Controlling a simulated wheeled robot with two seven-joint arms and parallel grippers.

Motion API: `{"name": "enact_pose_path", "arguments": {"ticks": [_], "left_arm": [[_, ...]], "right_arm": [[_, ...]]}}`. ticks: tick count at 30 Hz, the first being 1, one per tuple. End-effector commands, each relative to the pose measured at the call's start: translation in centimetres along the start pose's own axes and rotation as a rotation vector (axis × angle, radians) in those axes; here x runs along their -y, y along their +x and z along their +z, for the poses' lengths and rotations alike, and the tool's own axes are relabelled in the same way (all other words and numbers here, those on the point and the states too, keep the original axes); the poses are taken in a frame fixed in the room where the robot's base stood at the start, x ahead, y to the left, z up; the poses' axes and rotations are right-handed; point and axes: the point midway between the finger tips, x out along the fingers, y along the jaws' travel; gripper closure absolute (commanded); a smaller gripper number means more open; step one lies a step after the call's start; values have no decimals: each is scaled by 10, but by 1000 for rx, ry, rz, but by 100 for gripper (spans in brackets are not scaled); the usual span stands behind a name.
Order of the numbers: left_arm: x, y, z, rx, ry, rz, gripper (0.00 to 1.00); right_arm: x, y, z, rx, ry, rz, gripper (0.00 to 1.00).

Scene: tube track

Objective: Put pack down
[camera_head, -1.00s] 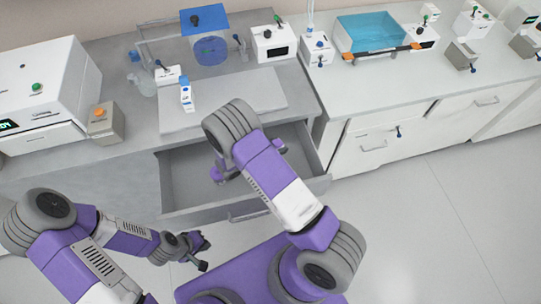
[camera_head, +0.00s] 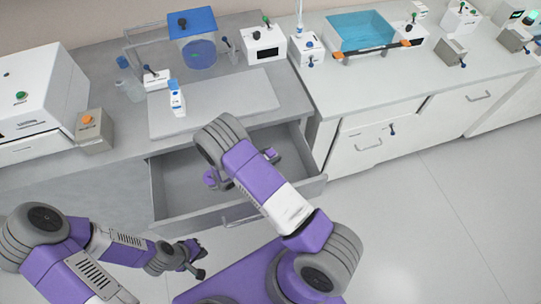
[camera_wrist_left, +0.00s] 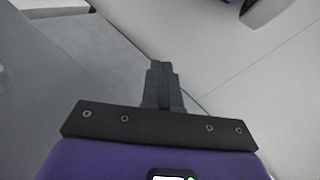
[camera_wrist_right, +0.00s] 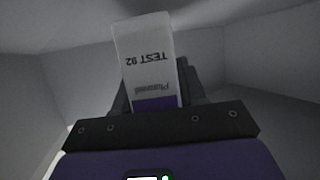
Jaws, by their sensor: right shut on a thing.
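The pack (camera_wrist_right: 147,60) is a white pack with a purple end and the print "TEST 92", seen in the right wrist view. My right gripper (camera_wrist_right: 155,100) is shut on it, inside the open drawer (camera_head: 185,187) below the counter. In the head view my right arm hides the pack and most of that gripper. I cannot tell whether the pack touches the drawer floor. My left gripper (camera_head: 198,272) is low at the left, in front of the drawer cabinet. In the left wrist view its fingers (camera_wrist_left: 162,80) are together and empty.
A blue-capped white bottle (camera_head: 177,102) stands on a grey board (camera_head: 230,97) on the counter. Several devices stand behind it. A blue water bath (camera_head: 360,32) is at the right. The floor (camera_head: 440,220) at the right is clear.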

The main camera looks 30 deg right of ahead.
Motion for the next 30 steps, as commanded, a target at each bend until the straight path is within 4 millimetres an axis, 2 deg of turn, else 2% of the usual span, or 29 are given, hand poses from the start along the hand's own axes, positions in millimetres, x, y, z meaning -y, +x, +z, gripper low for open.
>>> {"name": "enact_pose_path", "arguments": {"ticks": [4, 5, 9, 18, 23, 30], "left_arm": [[0, 1, 0, 0, 0, 0, 100], [0, 1, 0, 0, 0, 0, 100], [0, 1, 0, 0, 0, 0, 100], [0, 0, 0, 0, 0, 0, 100], [-3, -9, 0, 0, 0, 0, 100], [-6, -15, 1, 0, 0, 0, 100]], "right_arm": [[0, 1, 2, 0, 0, 0, 92], [0, 1, 2, 0, 0, 0, 57], [0, 1, 2, 0, 0, 0, 35], [0, 0, 1, 0, 0, 0, 34], [0, -5, -11, 0, 1, 0, 34], [1, -56, -11, 2, 0, -4, 34]]}}
